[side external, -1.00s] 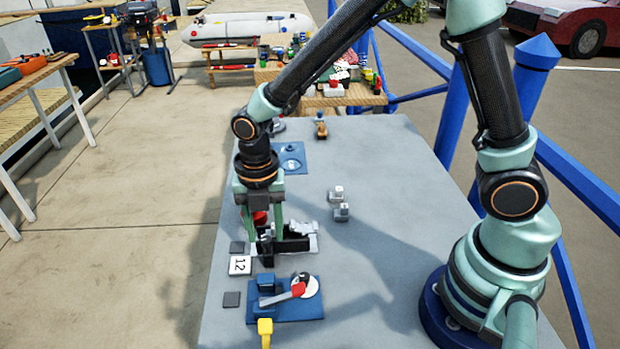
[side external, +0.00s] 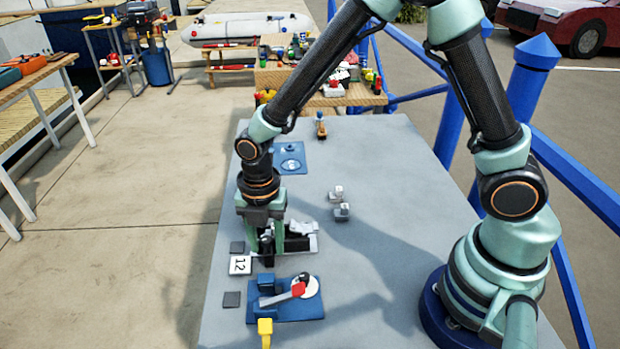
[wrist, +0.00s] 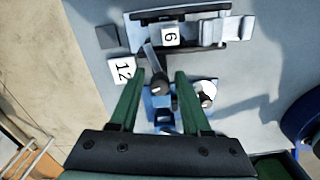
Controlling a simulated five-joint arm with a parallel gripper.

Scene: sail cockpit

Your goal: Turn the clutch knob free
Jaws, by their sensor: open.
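My gripper (side external: 268,250) points down over a black device with a silver plate (side external: 301,230) on the grey table. In the wrist view my gripper (wrist: 153,88) has its two green fingers apart. A round dark knob (wrist: 159,84) with a grey bar shows between the fingertips. I see no clear contact with it. It looks like the clutch knob, but I cannot be sure. In the side view my fingers largely hide this spot. The black device also shows in the wrist view, with a white 6 tag (wrist: 170,36).
A blue base (side external: 300,312) with a red-tipped lever (side external: 298,290) and white disc stands in front, beside a yellow handle (side external: 265,328). A white 12 card (side external: 240,265) and dark squares lie left. Two small grey blocks (side external: 341,211) sit right. The table's right is mostly clear.

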